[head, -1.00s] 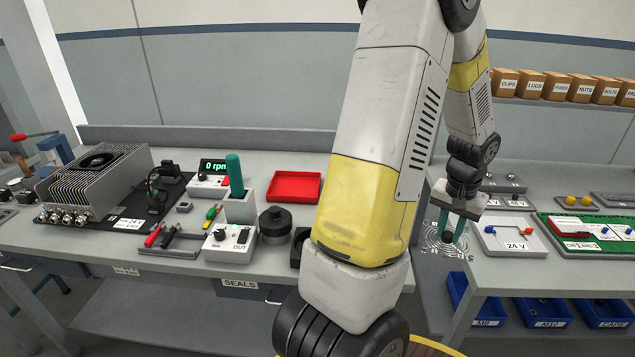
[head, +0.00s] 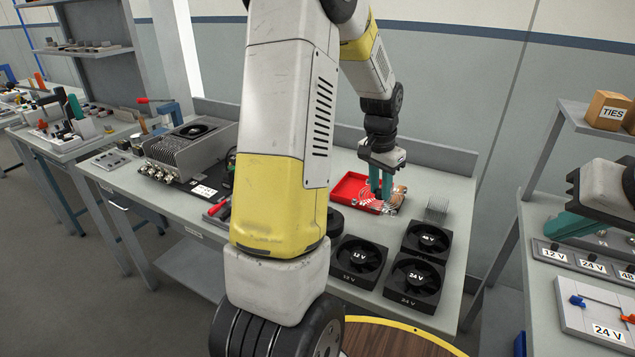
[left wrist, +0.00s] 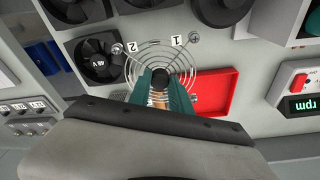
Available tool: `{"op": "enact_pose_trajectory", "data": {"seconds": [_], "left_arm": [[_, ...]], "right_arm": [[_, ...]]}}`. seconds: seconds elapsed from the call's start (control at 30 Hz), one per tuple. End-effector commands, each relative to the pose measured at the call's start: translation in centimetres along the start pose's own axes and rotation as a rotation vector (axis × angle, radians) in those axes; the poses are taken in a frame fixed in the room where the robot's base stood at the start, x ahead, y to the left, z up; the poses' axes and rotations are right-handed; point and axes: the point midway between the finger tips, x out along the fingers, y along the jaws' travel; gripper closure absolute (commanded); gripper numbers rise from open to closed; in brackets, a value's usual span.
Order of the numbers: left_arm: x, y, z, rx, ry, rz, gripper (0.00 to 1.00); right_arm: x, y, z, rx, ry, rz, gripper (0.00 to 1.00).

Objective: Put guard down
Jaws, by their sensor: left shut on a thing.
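My left gripper (head: 381,190) is shut on the round wire guard (head: 364,202). It holds the guard over the bench, at the right part of the red tray (head: 347,186). In the left wrist view the guard's concentric rings (left wrist: 147,57) spread ahead of the teal fingers (left wrist: 162,90), with corner tags marked 1 and 2. A brownish piece shows between the fingers. I cannot tell whether the guard touches the bench. My right gripper (head: 577,226) is at the right edge, over the other bench; its fingertips are not clear.
Black fans marked 12 V (head: 359,260), 24 V (head: 413,283) and 48 V (head: 428,239) sit right of my left arm. A grey finned piece (head: 437,208) stands behind them. A heat-sink unit (head: 190,150) is at the left. A gap separates this bench from the right one.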

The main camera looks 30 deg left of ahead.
Motion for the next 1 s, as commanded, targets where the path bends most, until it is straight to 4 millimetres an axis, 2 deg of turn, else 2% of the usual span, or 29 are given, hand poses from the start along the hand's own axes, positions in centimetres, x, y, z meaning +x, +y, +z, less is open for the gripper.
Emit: {"op": "enact_pose_trajectory", "data": {"seconds": [0.13, 0.4, 0.57, 0.8, 1.0], "left_arm": [[1.1, 0.0, 0.2, 0.002, -0.004, 0.002, 1.0], [5.7, 0.0, 1.0, 0.001, -0.004, 0.001, 1.0], [6.8, 0.0, 1.1, 0.001, -0.002, 0.001, 1.0], [9.8, 0.0, 1.6, 0.0, -0.003, 0.001, 1.0], [9.9, 0.0, 1.6, 0.0, 0.0, 0.0, 1.0]], "right_arm": [[0.0, 0.0, 0.0, 0.0, 0.0, 0.0, 1.0], [0.0, 0.0, 0.0, 0.0, -0.001, 0.0, 1.0], [0.0, 0.0, 0.0, 0.0, -0.001, 0.0, 1.0], [0.0, 0.0, 0.0, 0.0, 0.0, 0.0, 1.0], [0.0, 0.0, 0.0, 0.0, -0.001, 0.0, 1.0]]}}
